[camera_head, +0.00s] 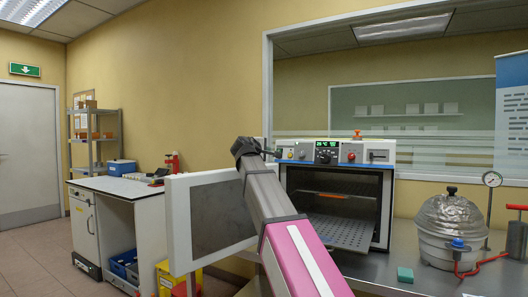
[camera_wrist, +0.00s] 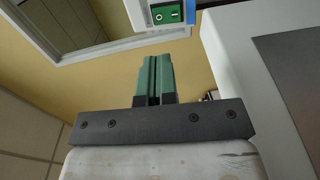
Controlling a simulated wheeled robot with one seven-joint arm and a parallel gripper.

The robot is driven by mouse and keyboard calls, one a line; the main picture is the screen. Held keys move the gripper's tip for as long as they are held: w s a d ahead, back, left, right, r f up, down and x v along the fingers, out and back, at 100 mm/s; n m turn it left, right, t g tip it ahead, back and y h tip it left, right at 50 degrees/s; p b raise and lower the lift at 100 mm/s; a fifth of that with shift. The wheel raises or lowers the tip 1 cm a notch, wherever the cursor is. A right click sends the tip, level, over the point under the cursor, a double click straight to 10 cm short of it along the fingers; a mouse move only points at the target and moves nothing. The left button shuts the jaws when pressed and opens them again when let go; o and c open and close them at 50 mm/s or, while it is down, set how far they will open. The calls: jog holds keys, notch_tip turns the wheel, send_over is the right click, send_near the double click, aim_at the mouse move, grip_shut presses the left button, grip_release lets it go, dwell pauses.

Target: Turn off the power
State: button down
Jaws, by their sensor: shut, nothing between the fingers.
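In the wrist view a green rocker switch (camera_wrist: 166,14) marked O and I is set in the white and blue housing at the top edge. My gripper (camera_wrist: 156,58) is shut and empty, its green fingertips pointing toward the switch from just below it in the picture. Contact with the switch is not seen. In the head view my arm hides part of the oven's left side.
The open door is close beside my arm.

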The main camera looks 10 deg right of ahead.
aim_at(279, 150)
jog(key=x, duration=0.9)
jog(key=shift+w+d, duration=0.25)
jog(key=shift+w+d+r, duration=0.1)
jog(key=shift+w+d, duration=0.05)
jog(key=shift+w, duration=0.1)
jog(key=shift+s, duration=0.1)
jog(key=shift+s, duration=0.15)
jog(key=r+v, duration=0.3)
jog(key=v, duration=1)
jog(key=shift+r, duration=0.15)
